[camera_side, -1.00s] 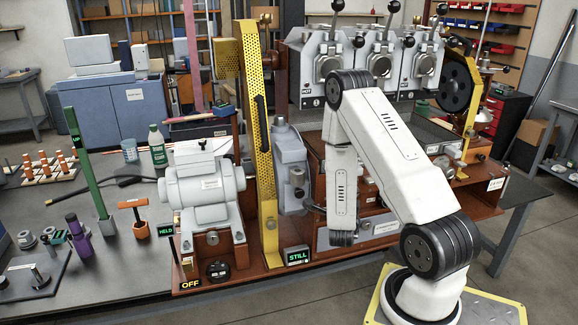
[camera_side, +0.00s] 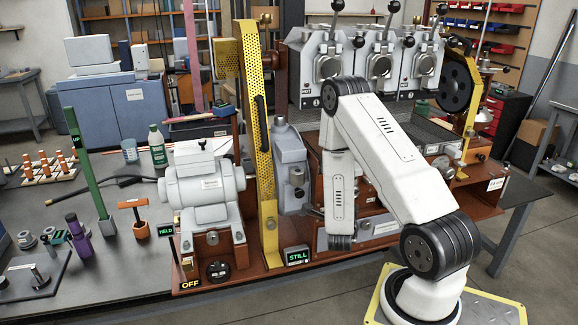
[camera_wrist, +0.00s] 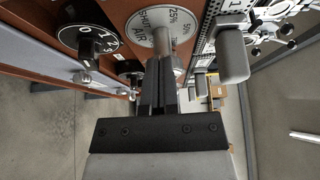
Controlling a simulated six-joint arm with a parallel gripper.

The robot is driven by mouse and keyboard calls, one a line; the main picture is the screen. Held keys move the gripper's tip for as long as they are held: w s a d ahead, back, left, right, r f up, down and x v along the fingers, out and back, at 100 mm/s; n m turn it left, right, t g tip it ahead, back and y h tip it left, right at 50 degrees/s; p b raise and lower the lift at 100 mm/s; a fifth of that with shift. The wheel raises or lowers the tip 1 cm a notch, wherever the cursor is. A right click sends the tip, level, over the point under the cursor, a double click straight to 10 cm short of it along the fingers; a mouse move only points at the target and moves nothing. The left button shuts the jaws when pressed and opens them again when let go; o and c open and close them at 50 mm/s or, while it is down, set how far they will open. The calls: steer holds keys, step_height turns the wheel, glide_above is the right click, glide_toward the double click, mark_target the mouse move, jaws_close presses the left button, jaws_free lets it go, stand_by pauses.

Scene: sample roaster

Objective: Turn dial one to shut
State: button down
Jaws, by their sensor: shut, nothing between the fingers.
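In the wrist view my gripper (camera_wrist: 166,66) is shut and empty. Its fingertips are close to a grey metal knob on a round white dial (camera_wrist: 139,29) marked with percentages and "AIR". I cannot tell whether they touch it. A black dial (camera_wrist: 68,37) with white numbers and a protruding knob is to the left. A smaller dark knob (camera_wrist: 130,75) sits below, partly hidden. No label naming dial one is readable. In the side view my arm hides this panel and my gripper.
A rounded grey handle (camera_wrist: 232,55) stands just right of my fingers. In the side view, three grey roaster heads (camera_side: 378,65) stand above the panel. A yellow perforated guard (camera_side: 257,130) and a grey motor (camera_side: 203,185) stand left. Open floor shows below the panel.

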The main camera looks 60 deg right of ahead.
steer(key=shift+s+d+f, duration=0.1)
steer(key=shift+f, duration=0.45)
stand_by(0.5)
steer(key=shift+w+a+f, duration=0.1)
steer(key=shift+w+a, duration=0.15)
steer(key=shift+a, duration=0.05)
stand_by(0.4)
steer(key=s+a, duration=0.4)
steer(key=shift+a, duration=0.15)
stand_by(0.4)
steer(key=shift+s, duration=0.1)
steer(key=r, duration=0.3)
steer(key=shift+s+a, duration=0.25)
steer(key=shift+s, duration=0.15)
